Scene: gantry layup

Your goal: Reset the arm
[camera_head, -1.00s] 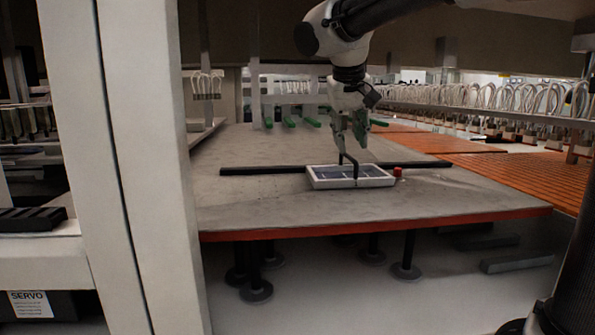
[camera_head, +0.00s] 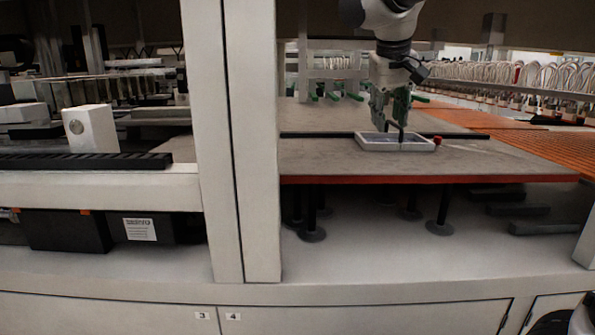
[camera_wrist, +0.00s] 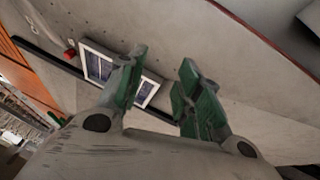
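My gripper (camera_head: 391,120) hangs pointing down over the grey table in the head view. In the wrist view its two green-grey fingers (camera_wrist: 163,60) stand apart with nothing between them. A white-rimmed tray (camera_head: 396,148) with dark bluish panels lies on the table, below and close to the fingers in the head view. It also shows in the wrist view (camera_wrist: 147,92), beyond the fingers and partly hidden by one. A dark upright piece stands at the tray in the head view; I cannot tell whether it belongs to the tray.
A small red knob (camera_head: 437,140) sits beside the tray. A black bar (camera_head: 465,136) crosses the grey table (camera_head: 330,160). Orange slatted surfaces (camera_head: 545,150) lie to the right. A pale upright post (camera_head: 232,150) stands left of the table, with a white counter (camera_head: 150,262) in front.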

